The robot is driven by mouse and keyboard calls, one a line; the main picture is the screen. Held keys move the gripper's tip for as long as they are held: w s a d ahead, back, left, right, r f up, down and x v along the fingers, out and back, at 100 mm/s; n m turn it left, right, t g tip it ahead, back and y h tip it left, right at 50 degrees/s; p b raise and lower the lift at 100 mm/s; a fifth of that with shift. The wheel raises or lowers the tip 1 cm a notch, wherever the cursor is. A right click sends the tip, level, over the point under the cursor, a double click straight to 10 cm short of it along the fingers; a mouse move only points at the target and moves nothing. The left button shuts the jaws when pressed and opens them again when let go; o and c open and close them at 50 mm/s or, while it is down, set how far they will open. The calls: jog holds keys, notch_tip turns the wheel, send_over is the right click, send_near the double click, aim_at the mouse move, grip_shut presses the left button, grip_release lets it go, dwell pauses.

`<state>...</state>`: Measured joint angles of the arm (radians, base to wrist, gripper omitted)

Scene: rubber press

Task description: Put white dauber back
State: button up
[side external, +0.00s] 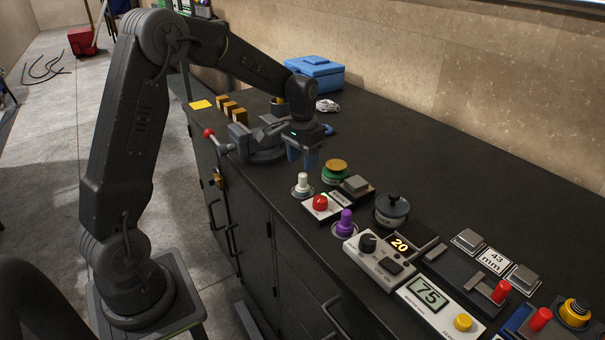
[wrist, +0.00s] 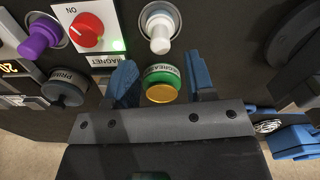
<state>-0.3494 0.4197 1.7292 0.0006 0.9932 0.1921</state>
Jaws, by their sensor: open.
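The white dauber (side external: 302,182) stands upright in a round metal-looking holder on the bench, beside the red-knob box. In the wrist view the white dauber (wrist: 159,36) shows at the top middle, beyond my fingertips, with its holder (wrist: 171,10) around it. My gripper (side external: 303,158) is above the bench, behind the dauber and apart from it. Its blue fingers are spread and empty in the wrist view (wrist: 162,74). The green grease tin (wrist: 160,78) with a yellow top appears between the fingers there; it also shows in the side view (side external: 335,172).
The red-knob magnet box (side external: 320,204), the purple dauber (side external: 345,222) in its own holder and the dark primer pot (side external: 391,211) stand close by. A grey vise (side external: 260,150) is beside my gripper. A blue box (side external: 314,74) stands behind. The bench at right rear is clear.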

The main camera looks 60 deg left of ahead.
aim_at(303, 175)
notch_tip(303, 175, up, 6)
jog(key=s+d+r+t, duration=0.3)
jog(key=s+d+r, duration=0.4)
jog(key=s+d, duration=0.25)
jog(key=s+d+m+t, duration=0.1)
jog(key=s+d, duration=0.2)
jog(key=s, duration=0.3)
jog(key=s+d+f+t, duration=0.1)
jog(key=s+d, duration=0.2)
jog(key=s, duration=0.4)
jog(key=shift+f+m+t, duration=0.25)
jog(key=shift+m+t, duration=0.05)
jog(key=shift+m, duration=0.1)
dwell(0.6)
